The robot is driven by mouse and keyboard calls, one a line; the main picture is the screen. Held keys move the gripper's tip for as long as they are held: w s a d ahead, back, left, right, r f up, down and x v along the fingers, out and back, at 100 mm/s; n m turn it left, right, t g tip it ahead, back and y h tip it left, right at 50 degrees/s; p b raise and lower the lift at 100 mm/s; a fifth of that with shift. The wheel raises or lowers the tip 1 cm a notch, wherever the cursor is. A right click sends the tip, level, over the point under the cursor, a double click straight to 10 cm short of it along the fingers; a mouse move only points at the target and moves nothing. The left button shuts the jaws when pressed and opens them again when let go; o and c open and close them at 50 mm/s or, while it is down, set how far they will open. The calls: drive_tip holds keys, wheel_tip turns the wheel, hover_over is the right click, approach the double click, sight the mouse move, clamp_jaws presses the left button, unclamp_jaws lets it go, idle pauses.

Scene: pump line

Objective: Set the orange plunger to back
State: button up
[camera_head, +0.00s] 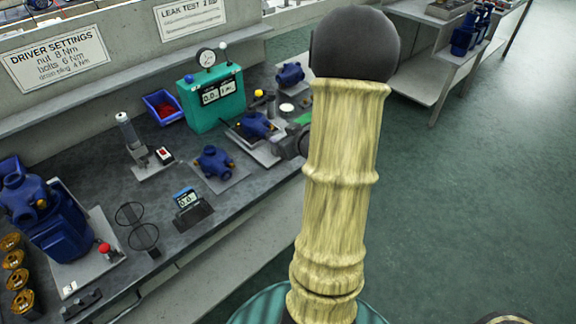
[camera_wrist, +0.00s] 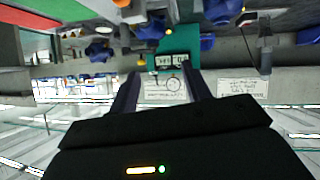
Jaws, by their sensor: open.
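I cannot surely pick out the orange plunger. In the head view small orange parts show at a blue pump (camera_head: 257,126) beside the green test box (camera_head: 212,101), and a yellow knob (camera_head: 258,93) stands behind it. In the wrist view the picture is upside down, and an orange tip (camera_wrist: 122,3) shows at the top edge. My gripper (camera_wrist: 164,74) is open and empty, its two fingers apart in front of the green box (camera_wrist: 178,42). In the head view my arm covers the bench's right part and hides my gripper.
The grey bench (camera_head: 185,222) also holds a blue bin (camera_head: 163,106), a switch post (camera_head: 130,135), a small display (camera_head: 187,198), two black rings (camera_head: 137,222) and a large blue pump (camera_head: 55,220). Wall signs (camera_head: 57,57) hang behind. Open floor (camera_head: 470,190) lies right.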

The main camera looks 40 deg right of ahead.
drive_tip(key=s+d+f+t+y+b, duration=0.3)
drive_tip(key=s+d+f+t+b, duration=0.2)
drive_tip(key=f+b, duration=0.9)
drive_tip(key=s+d, duration=0.3)
drive_tip(key=s, duration=0.2)
drive_tip(key=shift+s+n+t, duration=0.15)
drive_tip(key=shift+n+t, duration=0.15)
drive_tip(key=shift+t, duration=0.1)
drive_tip(key=shift+d, duration=0.1)
drive_tip(key=w+b, duration=0.1)
drive_tip(key=w, duration=0.4)
drive_tip(key=w+a+b, duration=0.1)
drive_tip(key=w, duration=0.5)
drive_tip(key=w+b, duration=0.1)
drive_tip(key=w, duration=0.5)
drive_tip(key=shift+w+a, duration=0.15)
drive_tip(key=shift+w, duration=0.1)
